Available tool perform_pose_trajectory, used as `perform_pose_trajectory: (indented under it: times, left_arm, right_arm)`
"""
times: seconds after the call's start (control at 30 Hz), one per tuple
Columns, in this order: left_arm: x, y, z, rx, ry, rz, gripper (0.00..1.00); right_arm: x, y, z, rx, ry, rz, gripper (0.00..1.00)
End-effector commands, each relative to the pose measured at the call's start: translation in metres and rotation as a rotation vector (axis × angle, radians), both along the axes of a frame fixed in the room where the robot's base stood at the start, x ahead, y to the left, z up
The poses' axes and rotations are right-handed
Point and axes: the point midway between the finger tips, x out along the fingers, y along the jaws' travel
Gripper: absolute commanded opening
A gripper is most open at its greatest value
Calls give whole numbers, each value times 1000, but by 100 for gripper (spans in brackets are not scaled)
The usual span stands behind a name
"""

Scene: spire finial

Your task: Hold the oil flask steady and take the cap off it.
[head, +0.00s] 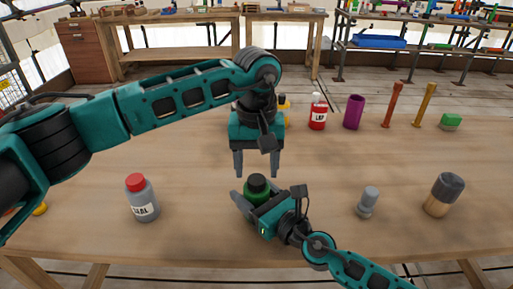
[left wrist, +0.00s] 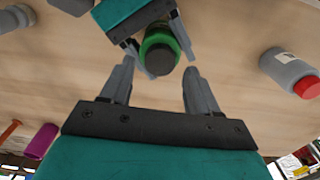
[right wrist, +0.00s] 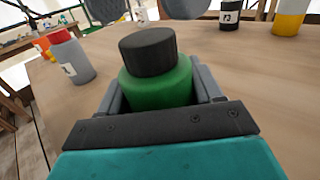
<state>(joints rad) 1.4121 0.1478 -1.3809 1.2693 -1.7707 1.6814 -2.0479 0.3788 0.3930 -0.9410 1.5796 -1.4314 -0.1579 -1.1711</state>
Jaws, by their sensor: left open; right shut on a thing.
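The green oil flask (head: 257,197) stands upright near the front middle of the table, with its black cap (head: 257,184) on top. The flask (right wrist: 158,85) and cap (right wrist: 148,52) show large in the right wrist view. My right gripper (head: 254,200) is shut on the flask's body, one finger on each side, below the cap. My left gripper (head: 259,170) is open and empty, pointing down just above and behind the cap. In the left wrist view the cap (left wrist: 160,60) lies just beyond the gap between the open fingertips (left wrist: 159,72), not held.
A grey bottle with a red cap (head: 142,200) stands to the left. A grey plug-like piece (head: 368,202) and a dark-topped jar (head: 443,195) stand to the right. A red bottle (head: 317,112), purple cylinder (head: 353,112) and upright rods stand behind. Bare table surrounds the flask.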

Motion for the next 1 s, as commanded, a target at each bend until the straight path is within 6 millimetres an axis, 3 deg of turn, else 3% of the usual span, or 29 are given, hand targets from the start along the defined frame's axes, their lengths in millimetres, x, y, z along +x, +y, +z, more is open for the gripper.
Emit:
perform_pose_trajectory:
  times: [0.2, 0.57, 1.0]
  left_arm:
    - [0, 0, -25, 1, 2, 2, 61]
    - [0, 0, -30, 0, -1, 2, 61]
    - [0, 0, -29, 0, -1, 2, 18]
  right_arm:
    - [0, 0, 0, -1, 1, 0, 0]
    - [0, 0, 0, -1, 1, 0, 0]
    - [0, 0, 0, -1, 1, 0, 0]
